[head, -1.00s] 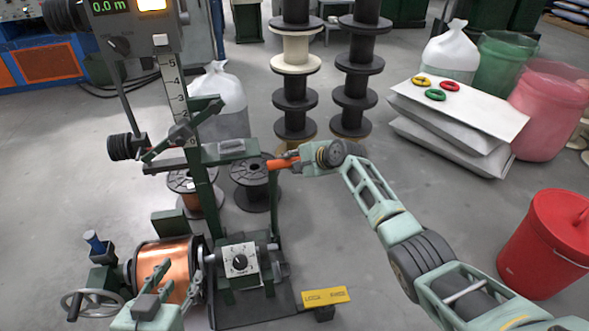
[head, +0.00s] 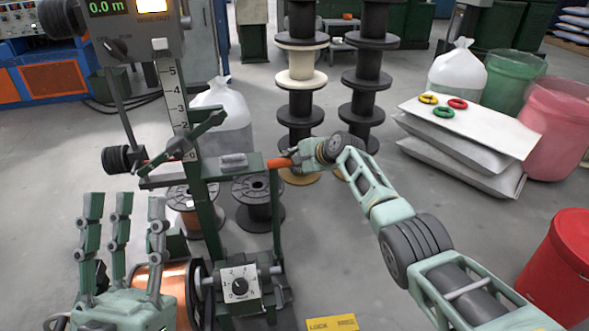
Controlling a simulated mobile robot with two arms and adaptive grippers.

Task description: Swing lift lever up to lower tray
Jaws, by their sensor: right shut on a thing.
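The lift lever's orange handle (head: 279,163) sticks out at the right end of the green crossbar (head: 228,167) on the winding machine. My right gripper (head: 298,157) is shut on this handle, its arm reaching in from the right. My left gripper (head: 122,215) is at the lower left with its several fingers spread, pointing up, and empty. It stands in front of the copper spool (head: 152,276) and hides much of it. I cannot make out the tray clearly.
A yellow lock sign (head: 332,323) is at the bottom edge. Stacked black spools (head: 366,85), white sacks (head: 460,160) and a red bucket (head: 560,265) stand around. Floor is clear in the middle.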

